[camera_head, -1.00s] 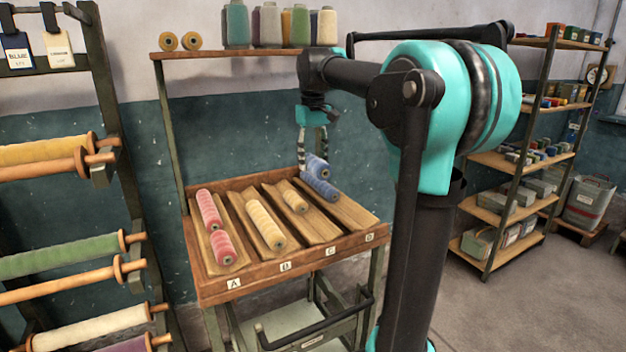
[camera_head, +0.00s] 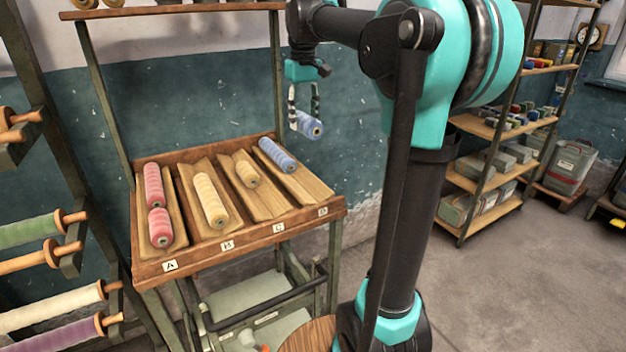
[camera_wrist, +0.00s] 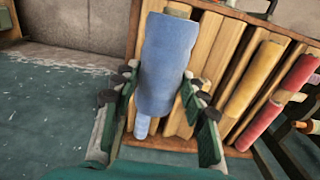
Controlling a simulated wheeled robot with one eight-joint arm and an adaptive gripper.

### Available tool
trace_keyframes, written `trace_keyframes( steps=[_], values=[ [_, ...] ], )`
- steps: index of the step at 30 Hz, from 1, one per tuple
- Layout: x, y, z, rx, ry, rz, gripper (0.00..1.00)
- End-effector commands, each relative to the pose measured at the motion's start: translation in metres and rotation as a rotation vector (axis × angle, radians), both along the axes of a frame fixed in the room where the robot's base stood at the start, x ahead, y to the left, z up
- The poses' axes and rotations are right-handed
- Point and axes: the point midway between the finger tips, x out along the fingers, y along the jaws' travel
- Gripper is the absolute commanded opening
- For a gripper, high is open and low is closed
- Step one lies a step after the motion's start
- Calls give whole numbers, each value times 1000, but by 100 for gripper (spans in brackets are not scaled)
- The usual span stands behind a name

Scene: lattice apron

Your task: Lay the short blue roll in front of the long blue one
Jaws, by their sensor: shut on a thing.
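The short blue roll (camera_head: 309,125) hangs tilted in my gripper (camera_head: 303,110), whose fingers are shut on it. It is in the air, above and to the right of the long blue roll (camera_head: 277,155) in the head view, with a gap between. The long blue roll lies in the rear part of lane D (camera_head: 312,187), the rightmost lane, and the front of that lane is bare. In the wrist view the held roll (camera_wrist: 164,62) lies between the fingers and hides part of the tray; a paler blue piece below it may be the long roll.
The wooden tray (camera_head: 240,227) has lanes marked A to D. Two red rolls (camera_head: 154,185) lie in A, a long yellow roll (camera_head: 210,200) in B and a short yellow roll (camera_head: 246,171) in C. An upright rack with rolls stands at left, shelves at right.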

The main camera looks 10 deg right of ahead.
Motion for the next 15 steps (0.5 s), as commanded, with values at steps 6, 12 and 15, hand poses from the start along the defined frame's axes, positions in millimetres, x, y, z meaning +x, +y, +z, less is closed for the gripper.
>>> trace_keyframes(
  steps=[6,12,15],
  values=[
    [0,0,-54,0,0,0,11],
    [0,0,-102,0,0,0,11],
    [0,0,-122,0,0,0,11]
  ],
)
